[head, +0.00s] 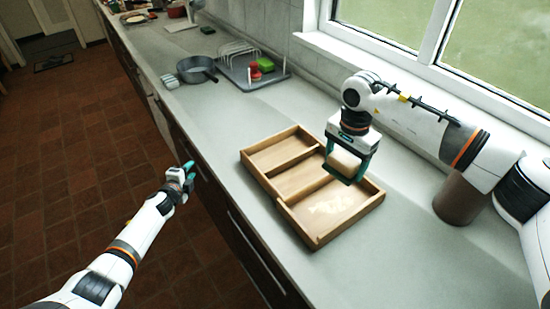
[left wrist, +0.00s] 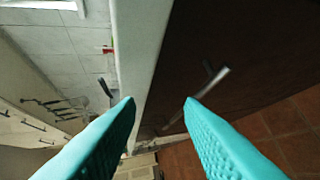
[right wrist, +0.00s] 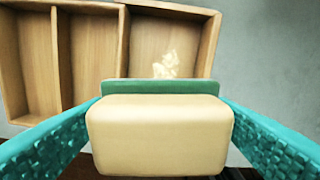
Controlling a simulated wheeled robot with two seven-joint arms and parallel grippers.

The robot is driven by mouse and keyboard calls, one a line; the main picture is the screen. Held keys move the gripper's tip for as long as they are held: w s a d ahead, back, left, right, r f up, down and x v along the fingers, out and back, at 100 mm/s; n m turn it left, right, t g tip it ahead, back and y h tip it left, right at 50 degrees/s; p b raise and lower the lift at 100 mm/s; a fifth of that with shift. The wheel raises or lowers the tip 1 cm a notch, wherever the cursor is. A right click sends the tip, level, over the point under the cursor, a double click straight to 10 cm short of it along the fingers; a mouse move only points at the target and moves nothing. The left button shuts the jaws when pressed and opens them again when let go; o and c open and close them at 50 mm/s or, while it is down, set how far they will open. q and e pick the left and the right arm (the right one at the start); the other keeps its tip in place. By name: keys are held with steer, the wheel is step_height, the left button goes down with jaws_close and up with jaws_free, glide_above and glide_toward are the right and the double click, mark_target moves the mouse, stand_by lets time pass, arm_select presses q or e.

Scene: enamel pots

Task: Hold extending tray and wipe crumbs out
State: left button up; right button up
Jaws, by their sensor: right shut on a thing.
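The wooden extending tray (head: 297,179) lies on the counter with three compartments. Pale crumbs (head: 334,204) lie on the floor of its near-right compartment; they also show in the right wrist view (right wrist: 166,64). My right gripper (head: 346,174) is shut on a beige sponge (head: 344,162) with a green layer and holds it over the tray's right side. The sponge fills the front of the right wrist view (right wrist: 160,136). My left gripper (head: 188,173) is open and empty, off the counter's front edge, left of the tray. Its fingers stand apart in the left wrist view (left wrist: 160,104).
A grey pan (head: 197,70) and a dish rack (head: 250,68) with red and green items stand farther along the counter. A brown cylinder (head: 459,197) stands right of the tray beneath my right arm. Counter around the tray is clear. A window lies behind.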

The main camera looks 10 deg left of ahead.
arm_select(q)
steer(key=w+d+r+m+t+h, duration=0.1)
steer(key=w+d+r+m+h, duration=0.25)
steer(key=r, duration=0.55)
steer(key=w+d+r+m+t+h, duration=0.1)
steer(key=w+d+r+m, duration=0.1)
steer(key=w+r+m, duration=0.55)
steer(key=s+d+r+m+g+h, duration=0.25)
steer(key=d+r+m+h, duration=0.3)
steer(key=d, duration=0.45)
steer(key=s+d+r+m+g+h, duration=0.1)
steer(key=s+d+m+g+h, duration=0.2)
steer(key=d+m, duration=0.5)
steer(key=m+g+y, duration=1.1)
steer(key=m+y, duration=0.2)
steer(key=m, duration=0.8)
glide_toward(275, 188)
step_height(275, 188, down, 10)
steer(key=shift+d+f, duration=0.15)
steer(key=shift+f, duration=0.1)
